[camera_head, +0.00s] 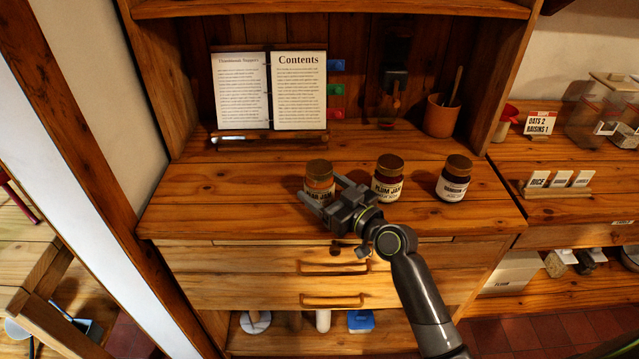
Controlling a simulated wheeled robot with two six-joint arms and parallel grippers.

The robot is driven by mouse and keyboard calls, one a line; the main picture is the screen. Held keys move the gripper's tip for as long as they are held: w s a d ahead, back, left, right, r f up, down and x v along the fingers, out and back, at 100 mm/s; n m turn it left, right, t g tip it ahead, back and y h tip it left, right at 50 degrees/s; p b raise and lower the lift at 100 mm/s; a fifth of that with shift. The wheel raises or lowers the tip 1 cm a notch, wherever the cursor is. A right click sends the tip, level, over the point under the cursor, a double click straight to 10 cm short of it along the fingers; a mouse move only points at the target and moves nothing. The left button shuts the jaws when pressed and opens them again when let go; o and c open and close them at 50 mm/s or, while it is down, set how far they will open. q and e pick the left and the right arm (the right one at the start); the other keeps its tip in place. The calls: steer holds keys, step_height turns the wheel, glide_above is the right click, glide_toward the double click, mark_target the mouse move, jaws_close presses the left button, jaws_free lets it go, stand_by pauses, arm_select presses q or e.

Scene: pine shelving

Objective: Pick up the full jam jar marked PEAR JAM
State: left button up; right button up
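The jar marked PEAR JAM (319,174) stands upright on the wooden counter, with a brown lid and orange-amber contents. Its label is partly covered by my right gripper (323,190). That gripper reaches in from the lower right with its two grey fingers spread apart. One finger lies at the jar's lower front and the other at its right side; I cannot tell whether they touch it. A dark jar marked PLUM JAM (388,180) stands just to the right of the gripper. Another dark jar (454,180) stands further right, its label too small to read surely. My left gripper is not in view.
An open book (299,92) leans on a wooden stand behind the jars. A wooden cup (441,117) with utensils stands at the back right. Label blocks (559,181) sit on the right-hand counter. The counter left of the pear jar is clear.

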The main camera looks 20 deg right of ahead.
steer(key=c, duration=1)
steer(key=shift+r, duration=0.1)
